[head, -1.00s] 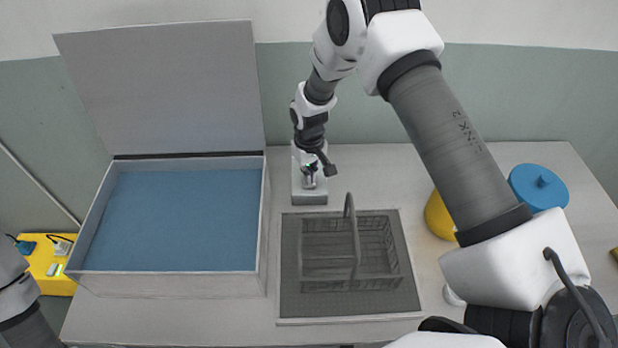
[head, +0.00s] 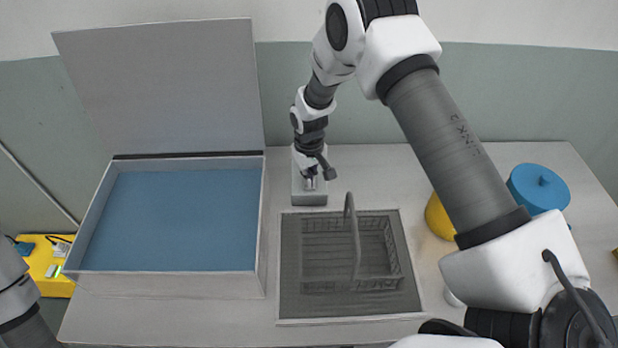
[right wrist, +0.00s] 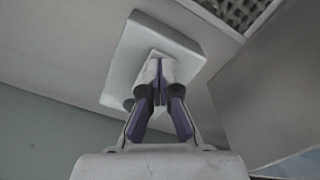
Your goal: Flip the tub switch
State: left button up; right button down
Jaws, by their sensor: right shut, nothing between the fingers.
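The tub (head: 180,284) is a light grey tank with blue liquid (head: 190,220) and its lid (head: 165,85) raised. The switch box (head: 309,198) is a small grey block standing just right of the tub, at the back of the table. My right gripper (head: 310,184) is shut and empty, pointing down at the top of the box. In the right wrist view the box (right wrist: 125,62) lies beyond the shut fingertips (right wrist: 159,72), which cover the switch lever; I cannot tell whether they touch it. My left arm shows at the left edge, its gripper out of view.
A wire basket (head: 352,284) with an upright handle stands on a dark mat (head: 290,300) in front of the box. A yellow container (head: 437,218) and a blue lidded one (head: 538,188) stand right, partly behind my right arm. A yellow case (head: 50,268) sits left.

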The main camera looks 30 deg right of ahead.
jog(key=shift+w+r+p, duration=0.1)
jog(key=shift+r+p, duration=0.4)
jog(key=shift+r, duration=0.05)
notch_tip(320, 180, up, 6)
jog(key=p, duration=0.4)
jog(key=shift+f, duration=0.1)
jog(key=shift+f, duration=0.1)
